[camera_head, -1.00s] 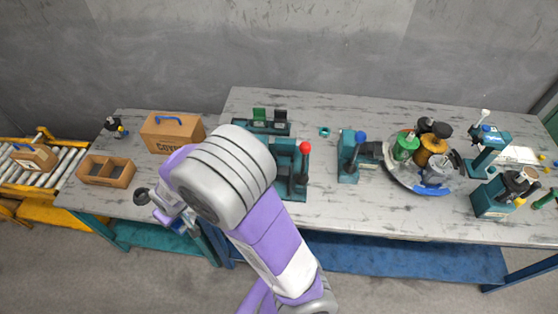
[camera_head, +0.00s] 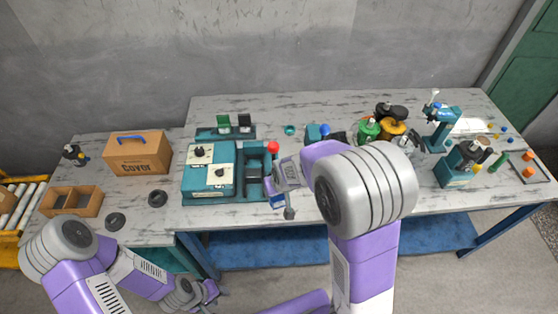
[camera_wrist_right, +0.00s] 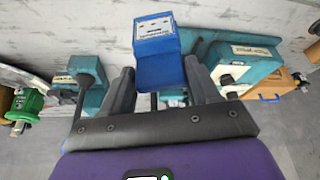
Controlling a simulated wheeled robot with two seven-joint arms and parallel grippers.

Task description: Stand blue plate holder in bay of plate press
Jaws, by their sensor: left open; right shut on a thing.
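The blue plate holder (camera_wrist_right: 155,55) is a small blue block with a pale, marked end face. My right gripper (camera_wrist_right: 158,85) is shut on it, and it sticks out beyond the fingertips. In the head view this gripper (camera_head: 284,192) hangs near the table's front edge, just right of a teal press (camera_head: 254,172) with a red-knobbed lever, which looks like the plate press. The holder (camera_head: 277,202) shows only partly there, and the arm hides some of the press side. My left gripper (camera_head: 203,292) is open and empty at the lower left, in front of the tables.
A teal box with black knobs (camera_head: 208,172) adjoins the press on its left. A rack (camera_head: 226,132) with green and black plates stands behind. A blue-knobbed press (camera_head: 316,134) and a cluster of motor parts are right. A cover box (camera_head: 137,152) and a divided tray (camera_head: 72,201) are left.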

